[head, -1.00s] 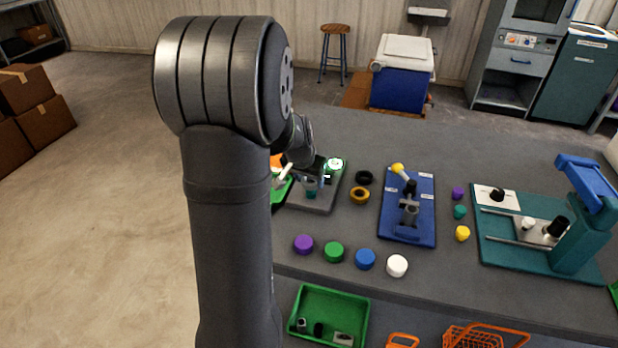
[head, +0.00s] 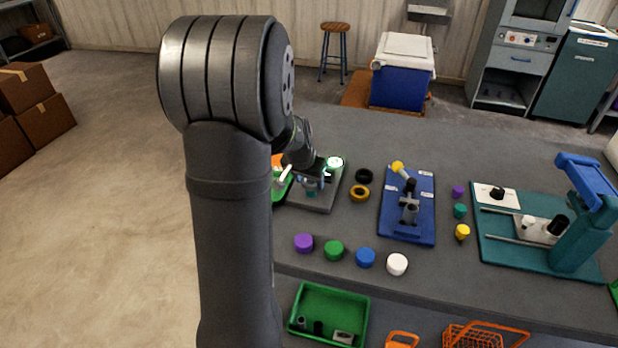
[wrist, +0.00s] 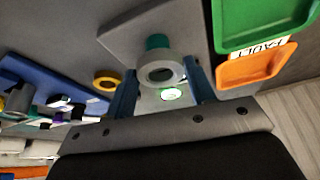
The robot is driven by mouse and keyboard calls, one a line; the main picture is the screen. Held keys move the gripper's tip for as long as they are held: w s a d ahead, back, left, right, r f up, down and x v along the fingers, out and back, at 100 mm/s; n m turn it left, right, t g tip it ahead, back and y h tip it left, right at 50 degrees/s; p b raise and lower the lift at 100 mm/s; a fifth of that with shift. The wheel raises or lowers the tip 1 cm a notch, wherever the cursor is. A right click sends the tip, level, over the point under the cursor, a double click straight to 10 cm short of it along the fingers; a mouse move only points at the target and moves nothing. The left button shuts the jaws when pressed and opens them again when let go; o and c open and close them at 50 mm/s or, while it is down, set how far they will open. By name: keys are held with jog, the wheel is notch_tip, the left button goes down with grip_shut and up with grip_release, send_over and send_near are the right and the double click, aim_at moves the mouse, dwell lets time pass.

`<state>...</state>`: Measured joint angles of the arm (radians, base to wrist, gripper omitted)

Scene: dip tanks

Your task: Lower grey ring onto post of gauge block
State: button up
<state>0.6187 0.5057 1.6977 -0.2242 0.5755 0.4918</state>
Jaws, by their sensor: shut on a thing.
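The grey ring (wrist: 161,68) is between the two fingers of my gripper (wrist: 163,88), which is shut on it. The gauge block is a grey plate (wrist: 122,24) with a lit round dial (wrist: 171,94) and a teal post (wrist: 157,42). In the wrist view the ring overlaps the lower part of the teal post; its hole looks dark. I cannot tell whether the ring is around the post or just above it. In the head view my gripper (head: 312,178) is over the gauge block (head: 325,202), and the ring is too small to make out clearly.
A green tray (wrist: 263,22) and an orange tray (wrist: 252,68) lie close beside the block. A yellow ring (head: 359,193) and a black ring (head: 364,176) lie to its right, before a blue fixture (head: 421,218). Several coloured caps stand in front.

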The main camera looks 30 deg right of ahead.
jog(key=shift+f, duration=0.65)
jog(key=o, duration=1.7)
jog(key=shift+r, duration=4)
jog(key=shift+f, duration=3.8)
jog(key=shift+r, duration=0.15)
